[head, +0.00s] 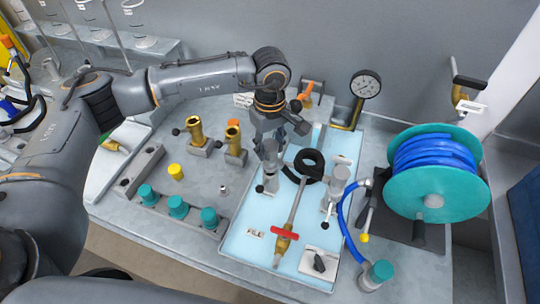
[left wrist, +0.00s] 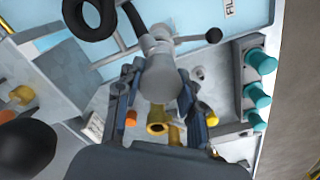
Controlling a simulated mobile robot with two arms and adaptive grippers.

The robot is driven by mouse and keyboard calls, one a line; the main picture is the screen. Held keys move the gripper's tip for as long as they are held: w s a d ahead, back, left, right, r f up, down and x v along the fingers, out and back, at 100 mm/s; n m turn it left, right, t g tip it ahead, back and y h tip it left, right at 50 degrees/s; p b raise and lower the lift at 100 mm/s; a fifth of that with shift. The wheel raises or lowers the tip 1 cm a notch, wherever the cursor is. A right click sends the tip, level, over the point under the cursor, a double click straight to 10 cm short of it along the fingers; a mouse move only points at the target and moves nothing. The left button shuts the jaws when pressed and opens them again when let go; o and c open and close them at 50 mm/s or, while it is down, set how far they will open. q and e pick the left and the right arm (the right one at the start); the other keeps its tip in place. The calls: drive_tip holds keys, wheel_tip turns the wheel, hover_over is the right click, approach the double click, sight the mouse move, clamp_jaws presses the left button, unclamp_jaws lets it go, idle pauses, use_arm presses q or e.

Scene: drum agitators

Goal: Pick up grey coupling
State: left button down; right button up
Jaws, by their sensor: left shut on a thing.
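A grey coupling (head: 269,180) with a small black-knobbed lever stands upright on the light blue mat (head: 237,243). My left gripper (head: 268,148) comes down on it from above, its fingers closed around the coupling's upper part. In the left wrist view the coupling (left wrist: 160,76) sits between the two fingers of my left gripper (left wrist: 156,100), with its lever pointing right. The fingers partly hide its top in the head view. My right gripper is not in view.
Another grey fitting (head: 338,178) and a black hose loop (head: 309,164) are close on the right. A red-handled valve (head: 285,234) lies in front. Brass fittings (head: 233,138) and teal caps (head: 177,207) are on the left. A blue hose reel (head: 434,172) stands far right.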

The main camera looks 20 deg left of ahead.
use_arm(q)
drive_tip(key=s+d+r+b, duration=0.5)
drive_tip(key=s+d+r, duration=0.2)
drive_tip(key=s+r, duration=0.3)
drive_tip(key=shift+s+r+b, duration=0.15)
drive_tip(key=shift+s+b, duration=0.15)
drive_tip(key=shift+s, duration=0.75)
